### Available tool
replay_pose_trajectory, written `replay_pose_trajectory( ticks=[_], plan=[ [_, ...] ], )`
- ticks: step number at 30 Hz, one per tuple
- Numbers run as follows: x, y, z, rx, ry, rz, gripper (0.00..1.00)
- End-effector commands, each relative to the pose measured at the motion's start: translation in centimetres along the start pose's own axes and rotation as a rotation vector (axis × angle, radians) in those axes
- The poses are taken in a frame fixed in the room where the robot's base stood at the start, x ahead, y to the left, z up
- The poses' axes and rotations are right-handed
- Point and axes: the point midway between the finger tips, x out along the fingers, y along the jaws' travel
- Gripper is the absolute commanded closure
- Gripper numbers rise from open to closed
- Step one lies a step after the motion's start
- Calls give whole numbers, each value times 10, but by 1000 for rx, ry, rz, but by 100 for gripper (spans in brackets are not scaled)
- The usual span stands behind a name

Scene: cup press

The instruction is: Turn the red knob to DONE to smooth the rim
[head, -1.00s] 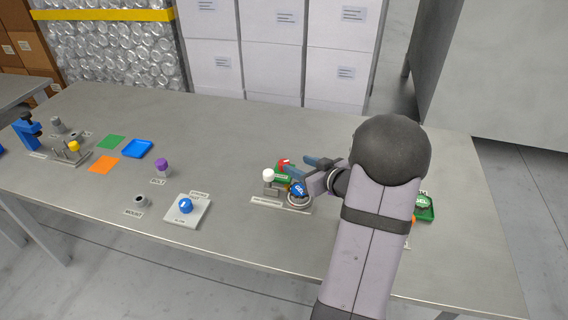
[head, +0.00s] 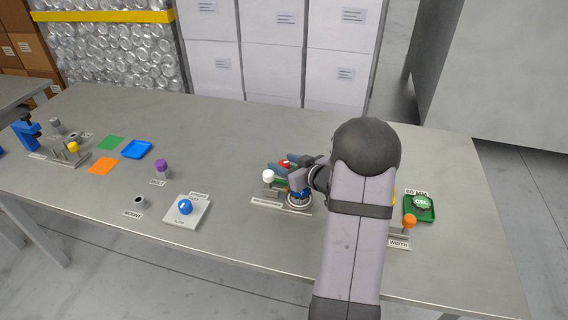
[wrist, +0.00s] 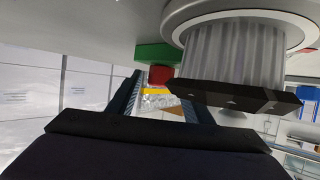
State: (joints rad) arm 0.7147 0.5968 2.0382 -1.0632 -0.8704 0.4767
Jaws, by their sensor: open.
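The red knob (head: 284,163) shows at the far side of the press station, partly hidden by my gripper. In the wrist view the red knob (wrist: 160,75) lies ahead, in line with the gap between my fingers, beside a green block (wrist: 157,53). My gripper (head: 285,168) is open, with one finger on each side of the knob as the head view shows it. I cannot tell whether the fingers touch it. A pale ridged cylinder (wrist: 232,55) with a round flange stands close beside one finger in the wrist view. No DONE mark is readable.
A white knob (head: 268,175) stands just left of my gripper, on the station's plate. A white box with a blue knob (head: 185,207) and a purple knob (head: 162,166) are further left. A green tray (head: 425,214) and an orange knob (head: 409,221) are right of my arm.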

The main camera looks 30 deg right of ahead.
Motion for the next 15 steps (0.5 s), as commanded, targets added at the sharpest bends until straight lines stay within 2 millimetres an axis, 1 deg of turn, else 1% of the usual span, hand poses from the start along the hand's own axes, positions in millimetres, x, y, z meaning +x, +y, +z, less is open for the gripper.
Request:
replay_pose_trajectory(
  ticks=[3,9,10,11,12,15],
  plan=[
    [3,0,0,1,0,0,54],
    [3,0,0,1,0,1,54],
    [3,0,0,1,0,1,56],
    [3,0,0,1,0,1,64],
    [3,0,0,1,0,1,73],
    [3,0,0,1,0,0,95]
  ],
)
